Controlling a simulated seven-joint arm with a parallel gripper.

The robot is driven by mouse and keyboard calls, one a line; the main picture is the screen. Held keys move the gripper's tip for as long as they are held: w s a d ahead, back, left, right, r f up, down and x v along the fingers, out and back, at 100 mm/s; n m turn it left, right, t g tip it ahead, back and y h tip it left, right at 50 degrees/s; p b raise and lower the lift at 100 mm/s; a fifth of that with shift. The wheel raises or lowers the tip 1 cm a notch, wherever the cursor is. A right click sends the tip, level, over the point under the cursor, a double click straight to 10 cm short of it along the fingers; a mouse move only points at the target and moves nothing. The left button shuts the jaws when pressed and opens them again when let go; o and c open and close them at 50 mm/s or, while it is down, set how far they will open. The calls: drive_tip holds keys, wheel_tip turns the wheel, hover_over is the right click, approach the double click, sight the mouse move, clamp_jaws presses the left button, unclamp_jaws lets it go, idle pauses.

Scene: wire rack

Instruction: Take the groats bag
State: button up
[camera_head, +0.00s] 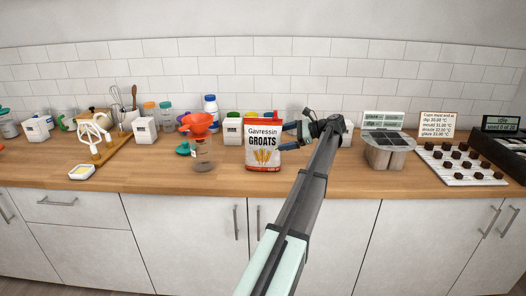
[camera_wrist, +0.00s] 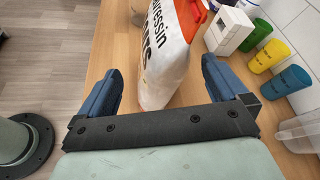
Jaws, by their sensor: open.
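The groats bag (camera_head: 263,148) stands upright on the wooden counter, white with a red top and the words "Gavressin GROATS". My gripper (camera_head: 284,137) is at its right side in the head view, with blue fingers pointing left towards it. In the wrist view the bag (camera_wrist: 168,50) shows between the two spread fingers of my gripper (camera_wrist: 162,66), with a gap to the left finger. The gripper is open and holds nothing.
A jar with an orange funnel (camera_head: 201,124) stands just left of the bag. A white box (camera_head: 232,130) is behind it. Yellow (camera_wrist: 268,56) and blue (camera_wrist: 284,81) cups stand near the wall. A grey machine (camera_head: 388,148) and a tray of chocolates (camera_head: 462,164) are right.

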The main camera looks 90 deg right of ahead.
sight(275, 140)
drive_tip(key=x, duration=0.5)
drive_tip(key=shift+s+d+f, duration=0.15)
drive_tip(key=shift+s+f, duration=0.05)
drive_tip(key=shift+f, duration=0.05)
drive_tip(key=c, duration=1.6)
drive_tip(key=shift+r, duration=0.1)
